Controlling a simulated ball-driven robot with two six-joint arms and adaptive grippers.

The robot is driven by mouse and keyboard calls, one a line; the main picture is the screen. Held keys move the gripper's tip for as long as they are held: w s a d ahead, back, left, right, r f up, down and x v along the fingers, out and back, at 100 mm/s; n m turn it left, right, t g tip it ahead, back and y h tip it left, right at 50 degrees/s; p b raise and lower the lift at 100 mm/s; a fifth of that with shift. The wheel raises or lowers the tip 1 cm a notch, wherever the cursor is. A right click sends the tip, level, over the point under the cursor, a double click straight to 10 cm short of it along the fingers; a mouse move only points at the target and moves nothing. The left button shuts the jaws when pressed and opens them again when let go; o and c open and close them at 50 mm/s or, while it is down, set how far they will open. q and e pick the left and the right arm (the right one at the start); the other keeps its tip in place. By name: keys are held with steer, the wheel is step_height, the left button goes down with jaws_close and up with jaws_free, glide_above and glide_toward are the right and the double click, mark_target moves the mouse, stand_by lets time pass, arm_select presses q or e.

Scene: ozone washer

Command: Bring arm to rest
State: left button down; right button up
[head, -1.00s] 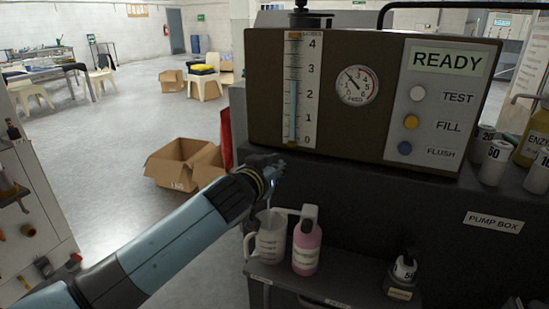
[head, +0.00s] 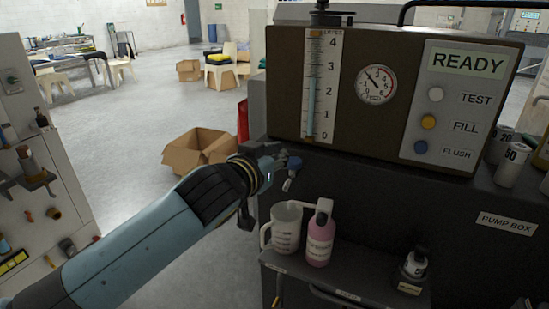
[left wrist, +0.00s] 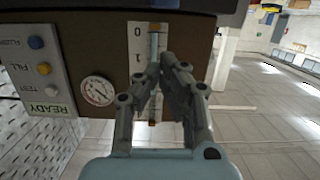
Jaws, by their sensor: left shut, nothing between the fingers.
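My left arm reaches in from the lower left of the head view. My left gripper (head: 291,172) is in front of the lower left side of the brown washer panel (head: 284,95), above the jug and bottle. In the left wrist view its fingers (left wrist: 163,70) are closed together with nothing between them, in front of the level scale. The panel shows a READY sign (head: 468,63), a round gauge (head: 376,84) and TEST, FILL and FLUSH buttons. My right gripper is not in view.
A clear measuring jug (head: 286,228) and a pink bottle (head: 319,240) stand on the lower shelf below my gripper. A cardboard box (head: 196,152) sits on the floor. A tool board (head: 30,185) stands at left.

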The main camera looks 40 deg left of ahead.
arm_select(q)
steer(key=shift+s+d+r, duration=0.1)
steer(key=shift+s+r, duration=0.05)
steer(key=shift+s, duration=0.25)
